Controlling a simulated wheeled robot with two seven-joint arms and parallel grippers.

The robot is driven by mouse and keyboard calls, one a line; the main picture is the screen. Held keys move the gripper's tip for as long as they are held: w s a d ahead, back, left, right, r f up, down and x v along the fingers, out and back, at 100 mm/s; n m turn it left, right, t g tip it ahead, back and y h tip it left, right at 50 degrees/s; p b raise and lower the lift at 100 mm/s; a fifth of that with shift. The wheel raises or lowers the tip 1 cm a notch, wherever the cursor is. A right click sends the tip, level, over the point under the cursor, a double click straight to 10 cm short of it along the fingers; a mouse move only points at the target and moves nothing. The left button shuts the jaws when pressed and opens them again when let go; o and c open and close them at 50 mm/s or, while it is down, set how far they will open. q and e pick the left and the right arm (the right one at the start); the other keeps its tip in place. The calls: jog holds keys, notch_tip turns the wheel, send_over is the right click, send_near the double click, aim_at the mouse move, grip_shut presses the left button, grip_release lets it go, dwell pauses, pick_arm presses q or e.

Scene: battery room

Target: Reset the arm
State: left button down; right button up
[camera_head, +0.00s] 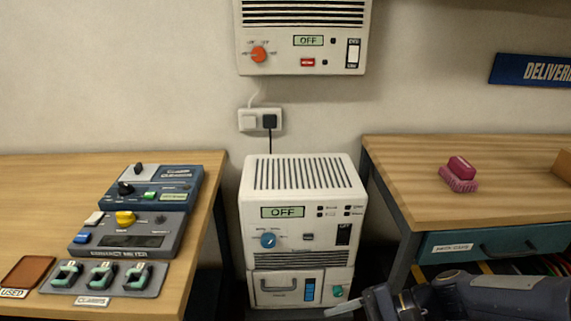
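My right arm comes in from the lower right corner, and its gripper (347,308) points left, low in front of the gap between the white cabinet and the right bench. One pale finger shows near the bottom edge; the other cannot be made out, so its opening is unclear. I see nothing held in it. My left gripper and arm are out of view.
A white floor cabinet (302,172) reading OFF stands between the left bench (205,235) and right bench (400,160). The left bench holds meters (128,232) and clamps (102,276). A pink brush (459,175) lies on the right bench, above a teal drawer (490,245).

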jog(key=s+d+r+n+t+h, duration=0.5)
jog(key=s+d+n+t+h, duration=0.1)
jog(key=s+d+n+h, duration=0.35)
notch_tip(320, 180, up, 16)
jog(key=p, duration=1.6)
jog(key=shift+m+g+y+p, duration=0.3)
jog(key=shift+m+y+p, duration=0.05)
jog(key=shift+m+y, duration=0.1)
